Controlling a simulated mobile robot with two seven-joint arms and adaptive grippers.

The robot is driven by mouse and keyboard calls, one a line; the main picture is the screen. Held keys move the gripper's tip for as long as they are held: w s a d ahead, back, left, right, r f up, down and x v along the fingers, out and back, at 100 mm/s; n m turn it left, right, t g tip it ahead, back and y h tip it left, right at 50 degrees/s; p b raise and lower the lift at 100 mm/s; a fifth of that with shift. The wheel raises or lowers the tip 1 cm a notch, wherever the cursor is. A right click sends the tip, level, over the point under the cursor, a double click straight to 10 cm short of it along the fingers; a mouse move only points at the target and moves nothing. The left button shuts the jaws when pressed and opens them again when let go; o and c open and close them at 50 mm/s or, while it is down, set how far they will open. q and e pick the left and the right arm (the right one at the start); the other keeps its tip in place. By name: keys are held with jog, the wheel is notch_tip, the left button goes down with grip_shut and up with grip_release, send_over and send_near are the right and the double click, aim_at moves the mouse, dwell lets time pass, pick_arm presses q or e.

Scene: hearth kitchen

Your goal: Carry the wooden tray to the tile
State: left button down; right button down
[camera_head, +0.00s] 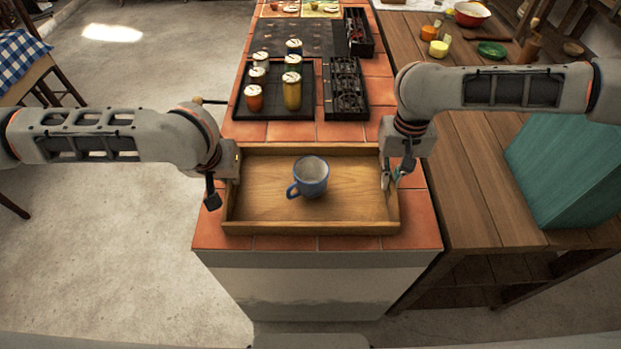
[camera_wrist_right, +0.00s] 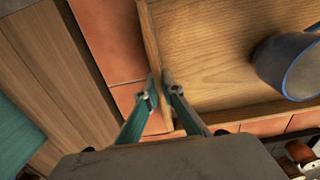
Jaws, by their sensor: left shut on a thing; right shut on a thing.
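The wooden tray (camera_head: 345,214) lies level at the near end of the tiled counter (camera_head: 285,131), and a blue mug (camera_head: 310,177) stands upright in it, near its middle. My left gripper (camera_head: 222,190) is at the tray's left wall and shut on it; its fingertips are partly hidden. My right gripper (camera_head: 389,178) is shut on the tray's right wall. In the right wrist view the two fingers of the right gripper (camera_wrist_right: 160,92) straddle the tray's wall (camera_wrist_right: 152,45), with the mug (camera_wrist_right: 285,66) at the right edge. I cannot tell whether the tray touches the tiles.
Beyond the tray, a black mat (camera_head: 270,112) holds several lidded jars, with black boxes (camera_head: 345,88) beside it. A wooden table (camera_head: 475,190) on the right bears a teal box (camera_head: 570,160) and bowls. Open floor lies left of the counter.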

pick_arm(q)
jog(key=c, duration=2.3)
grip_release()
jog(key=shift+a+f, duration=0.1)
jog(key=shift+a, duration=0.1)
pick_arm(e)
jog(key=c, duration=2.3)
grip_release()
jog(key=shift+d+f, duration=0.1)
jog(key=shift+d, duration=0.05)
jog(key=shift+c, duration=0.2)
pick_arm(q)
jog(key=shift+o, duration=0.4)
pick_arm(e)
jog(key=shift+o, duration=0.6)
pick_arm(q)
jog(key=shift+d, duration=0.15)
jog(key=v, duration=1.2)
pick_arm(e)
notch_tip(320, 180, up, 12)
pick_arm(q)
jog(key=shift+s, duration=0.1)
pick_arm(e)
jog(key=shift+s, duration=0.15)
